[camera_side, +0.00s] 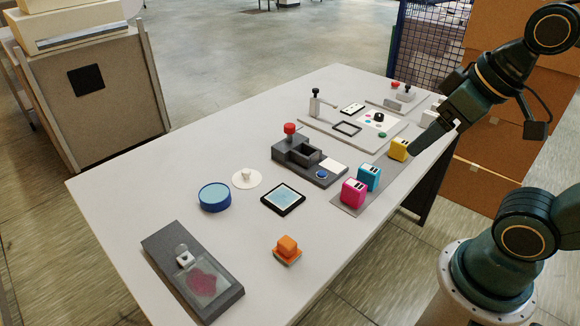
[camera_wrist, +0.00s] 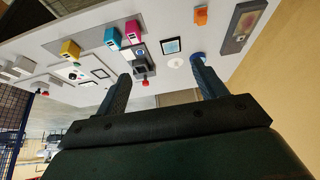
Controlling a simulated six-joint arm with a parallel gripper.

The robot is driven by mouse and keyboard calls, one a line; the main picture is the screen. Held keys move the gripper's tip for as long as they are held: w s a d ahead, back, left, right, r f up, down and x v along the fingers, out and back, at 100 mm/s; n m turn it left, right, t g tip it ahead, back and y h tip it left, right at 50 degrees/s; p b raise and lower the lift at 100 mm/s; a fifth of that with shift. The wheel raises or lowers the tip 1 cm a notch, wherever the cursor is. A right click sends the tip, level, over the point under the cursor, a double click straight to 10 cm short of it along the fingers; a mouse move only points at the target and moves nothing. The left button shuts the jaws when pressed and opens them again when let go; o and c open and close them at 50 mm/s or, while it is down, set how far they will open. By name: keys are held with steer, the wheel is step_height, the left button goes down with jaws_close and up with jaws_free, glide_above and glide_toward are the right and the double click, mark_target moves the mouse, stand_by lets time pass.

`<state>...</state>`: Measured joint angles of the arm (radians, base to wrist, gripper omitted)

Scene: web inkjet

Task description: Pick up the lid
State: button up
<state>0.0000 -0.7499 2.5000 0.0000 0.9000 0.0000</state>
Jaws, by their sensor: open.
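The lid (camera_side: 247,178) appears to be a flat white disc with a small knob, lying on the table beside a round blue container (camera_side: 215,197). In the wrist view the lid (camera_wrist: 175,62) shows between my fingers, far off, and the blue container (camera_wrist: 197,55) is partly behind the right finger. My gripper (camera_side: 416,150) is above the table's right side, close to the yellow block in the side picture and well away from the lid. In the wrist view my gripper (camera_wrist: 163,85) has its fingers wide apart with nothing held between them.
Yellow (camera_side: 398,149), cyan (camera_side: 369,177) and magenta (camera_side: 354,193) blocks stand in a row on a grey strip. A dark station with a red knob (camera_side: 290,130) stands behind them. A framed blue pad (camera_side: 283,198), orange block (camera_side: 287,247) and grey plate (camera_side: 160,237) lie nearer.

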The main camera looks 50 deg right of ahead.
steer(key=c, duration=0.4)
steer(key=w+n+g+y, duration=0.1)
steer(key=w+n, duration=0.4)
steer(key=w, duration=1.7)
steer(key=w+f+n, duration=0.1)
steer(key=w+f, duration=0.4)
steer(key=w, duration=0.1)
steer(key=w+f+n+g+y, duration=0.1)
steer(key=w+f, duration=0.5)
steer(key=w+f+n+y, duration=0.1)
steer(key=w+f+n, duration=0.1)
steer(key=w+f, duration=0.4)
steer(key=shift+w+d, duration=0.25)
steer(key=shift+w, duration=0.2)
steer(key=shift+f, duration=0.1)
